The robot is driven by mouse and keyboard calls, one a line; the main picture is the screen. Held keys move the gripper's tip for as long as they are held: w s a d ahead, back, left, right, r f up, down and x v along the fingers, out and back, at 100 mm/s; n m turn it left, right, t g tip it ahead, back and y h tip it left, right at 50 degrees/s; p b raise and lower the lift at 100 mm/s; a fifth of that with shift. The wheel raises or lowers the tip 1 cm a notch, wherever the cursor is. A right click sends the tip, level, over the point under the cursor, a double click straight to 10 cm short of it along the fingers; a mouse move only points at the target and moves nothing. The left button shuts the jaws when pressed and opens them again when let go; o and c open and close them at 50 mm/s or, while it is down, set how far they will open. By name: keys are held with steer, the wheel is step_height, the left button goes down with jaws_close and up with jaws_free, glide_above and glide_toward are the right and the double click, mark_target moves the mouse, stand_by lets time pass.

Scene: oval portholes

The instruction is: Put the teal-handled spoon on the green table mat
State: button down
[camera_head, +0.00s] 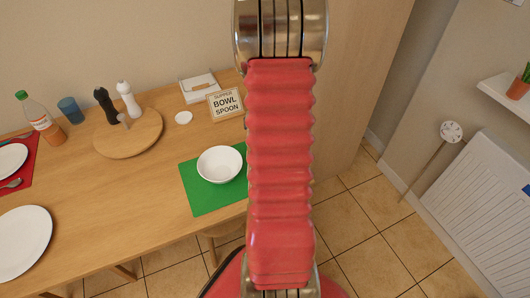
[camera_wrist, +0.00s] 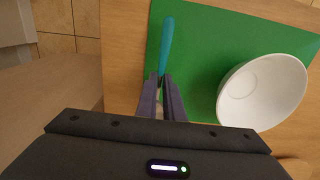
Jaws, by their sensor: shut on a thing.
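The teal-handled spoon (camera_wrist: 167,42) shows in the wrist view, its handle pointing to the top of the picture. My gripper (camera_wrist: 162,80) is shut on the spoon near the lower end of its teal handle. The rest of the spoon is mostly hidden by the fingers. The green table mat (camera_wrist: 204,52) lies beneath, with the spoon over its left part. I cannot tell whether the spoon touches the mat. In the head view the mat (camera_head: 201,199) lies at the table's front edge, and my arm hides the gripper and spoon.
A white bowl (camera_head: 220,163) stands on the mat, right of the spoon in the wrist view (camera_wrist: 262,92). Behind are a sign reading "SUPPER BOWL SPOON" (camera_head: 225,104) and a round board (camera_head: 128,139) with two mills. A white plate (camera_head: 22,240) lies at left.

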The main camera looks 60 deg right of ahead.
steer(key=shift+f, duration=1.45)
steer(key=c, duration=1.9)
jaws_free()
step_height(320, 180, up, 12)
steer(key=shift+w, duration=0.1)
